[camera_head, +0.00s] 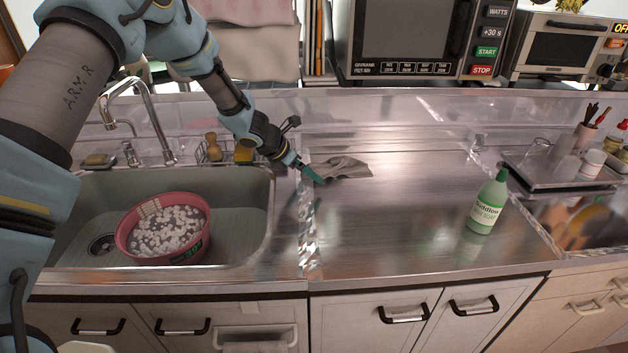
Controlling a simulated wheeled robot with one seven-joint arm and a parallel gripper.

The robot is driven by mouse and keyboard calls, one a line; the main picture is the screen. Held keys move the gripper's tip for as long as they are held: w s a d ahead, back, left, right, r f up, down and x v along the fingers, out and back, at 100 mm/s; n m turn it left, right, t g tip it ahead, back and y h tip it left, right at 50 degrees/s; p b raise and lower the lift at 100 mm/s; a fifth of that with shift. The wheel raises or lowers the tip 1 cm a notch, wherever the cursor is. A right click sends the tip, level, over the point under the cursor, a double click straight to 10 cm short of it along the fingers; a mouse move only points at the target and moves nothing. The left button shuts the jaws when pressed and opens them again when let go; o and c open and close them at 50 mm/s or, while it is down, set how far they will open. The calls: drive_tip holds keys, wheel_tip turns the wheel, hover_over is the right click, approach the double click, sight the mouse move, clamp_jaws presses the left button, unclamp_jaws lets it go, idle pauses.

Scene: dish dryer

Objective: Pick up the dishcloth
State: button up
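The dishcloth (345,167) is a crumpled grey-brown cloth lying on the steel counter, right of the sink and toward the back. My gripper (316,179) is at the cloth's left end, with its green fingertips pointing down and to the right. The fingertips are very close to the cloth's left edge. I cannot tell whether they touch it, or whether the fingers are open or shut.
The sink (255,215) on the left holds a pink tub (165,250) below a faucet (150,120). A green soap bottle (487,203) stands on the counter at right. A tray (550,180) with jars is farther right. The counter's middle is clear.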

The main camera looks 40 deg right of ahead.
drive_tip(key=shift+x, duration=0.8)
drive_tip(key=shift+d+f, duration=0.1)
drive_tip(key=shift+d+f, duration=0.4)
drive_tip(key=shift+f, duration=0.1)
drive_tip(key=c, duration=1.6)
wheel_tip(320, 180, up, 12)
drive_tip(key=p, duration=0.9)
drive_tip(key=shift+r+p, duration=0.15)
drive_tip(key=shift+p, duration=0.25)
wheel_tip(320, 180, up, 9)
hover_over(312, 182)
drive_tip(key=shift+a, duration=0.1)
